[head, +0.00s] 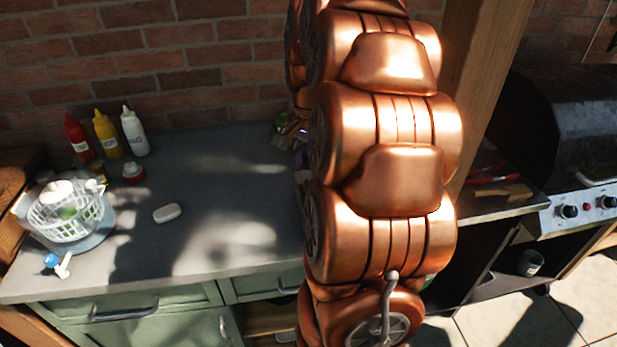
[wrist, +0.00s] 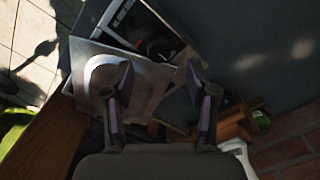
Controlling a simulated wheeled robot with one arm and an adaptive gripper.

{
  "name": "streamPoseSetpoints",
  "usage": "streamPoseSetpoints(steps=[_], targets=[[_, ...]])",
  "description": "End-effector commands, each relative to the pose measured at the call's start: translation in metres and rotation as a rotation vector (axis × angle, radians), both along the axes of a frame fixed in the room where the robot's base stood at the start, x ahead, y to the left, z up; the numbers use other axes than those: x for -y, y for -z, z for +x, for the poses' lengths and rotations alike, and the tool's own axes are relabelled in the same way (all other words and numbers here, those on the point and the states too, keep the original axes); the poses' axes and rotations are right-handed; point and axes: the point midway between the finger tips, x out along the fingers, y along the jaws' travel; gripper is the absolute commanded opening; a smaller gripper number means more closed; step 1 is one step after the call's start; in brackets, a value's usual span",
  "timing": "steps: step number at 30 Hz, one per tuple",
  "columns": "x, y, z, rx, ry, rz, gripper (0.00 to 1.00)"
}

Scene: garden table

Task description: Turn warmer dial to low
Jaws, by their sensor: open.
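I cannot make out a warmer or its dial for certain. In the wrist view, a dark, pale-edged appliance (wrist: 140,30) lies beyond the fingertips, with a dim dark, reddish part on it; whether this is a dial is too dark to tell. My gripper (wrist: 158,80) is open, with its two fingers apart and nothing between them. In the head view my copper arm covers the middle of the counter and hides the gripper and what lies behind. A grill (head: 585,125) at the right has dark knobs (head: 569,211) on its silver front panel.
The grey counter (head: 235,190) is clear in its middle. At its left are red, yellow and white bottles (head: 107,134), a white basket (head: 62,215) and a white soap-like block (head: 167,213). A wooden post (head: 485,75) stands right of my arm, before the brick wall (head: 200,60).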

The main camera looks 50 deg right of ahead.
Motion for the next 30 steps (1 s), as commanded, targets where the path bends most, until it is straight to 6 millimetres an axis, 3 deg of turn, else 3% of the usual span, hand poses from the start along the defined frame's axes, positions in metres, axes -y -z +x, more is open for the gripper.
streamPoseSetpoints(steps=[9,23,30], targets=[[0.000,0.035,-0.001,-0.003,-0.001,0.003,0.57],[0.000,0.046,0.000,0.000,-0.002,0.001,0.57],[0.000,0.046,0.000,0.000,-0.002,0.000,0.35]])
